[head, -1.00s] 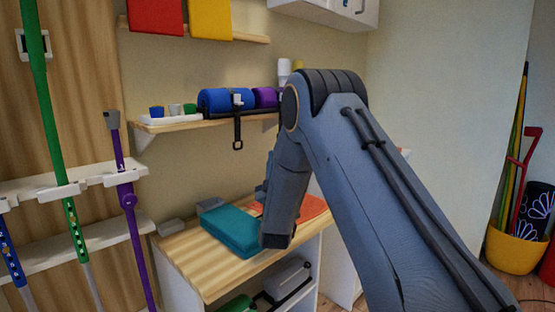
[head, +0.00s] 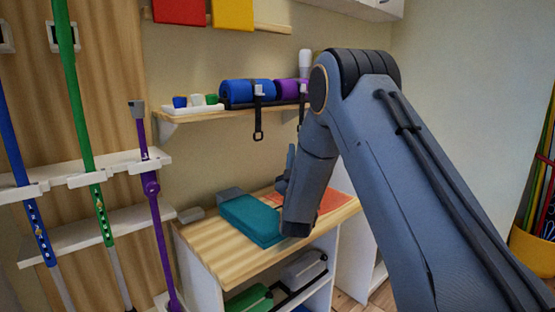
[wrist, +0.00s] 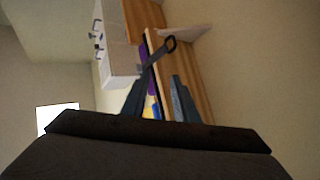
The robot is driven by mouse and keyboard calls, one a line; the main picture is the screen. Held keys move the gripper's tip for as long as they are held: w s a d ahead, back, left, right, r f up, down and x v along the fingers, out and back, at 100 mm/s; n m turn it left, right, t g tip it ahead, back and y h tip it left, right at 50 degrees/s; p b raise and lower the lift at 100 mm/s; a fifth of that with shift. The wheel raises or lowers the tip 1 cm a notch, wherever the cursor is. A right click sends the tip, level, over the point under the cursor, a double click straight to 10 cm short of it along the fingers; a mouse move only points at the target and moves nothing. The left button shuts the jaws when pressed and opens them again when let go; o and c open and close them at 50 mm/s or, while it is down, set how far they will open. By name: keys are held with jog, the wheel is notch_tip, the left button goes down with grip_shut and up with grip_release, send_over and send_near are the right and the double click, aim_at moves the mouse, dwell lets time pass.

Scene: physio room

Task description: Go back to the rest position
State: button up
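My gripper (wrist: 156,92) shows in the wrist view with its two fingers apart and nothing seen between them. In the head view my arm is bent at the elbow, its forearm hanging down in front of the wooden-topped unit (head: 212,255). The gripper itself is mostly hidden behind the forearm there, so its distance from the unit top is unclear.
A teal block (head: 252,220) and an orange flat item (head: 335,201) lie on the unit. A shelf (head: 190,115) above holds blue (head: 238,93) and purple (head: 288,90) rolls with hanging straps. Coloured poles (head: 80,110) stand left; a yellow bin (head: 533,252) stands right.

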jog(key=s+d+f+m+g+y+p, duration=0.25)
jog(key=s+f+g+y, duration=0.25)
jog(key=s+f+g, duration=0.85)
jog(key=s+d+f+m+g+p, duration=0.1)
jog(key=s+g, duration=1)
jog(key=s, duration=2.2)
jog(key=shift+s+d+m+h+p, duration=0.35)
jog(key=shift+d+m+p, duration=0.3)
jog(key=shift+m+p, duration=0.25)
jog(key=shift+f, duration=0.1)
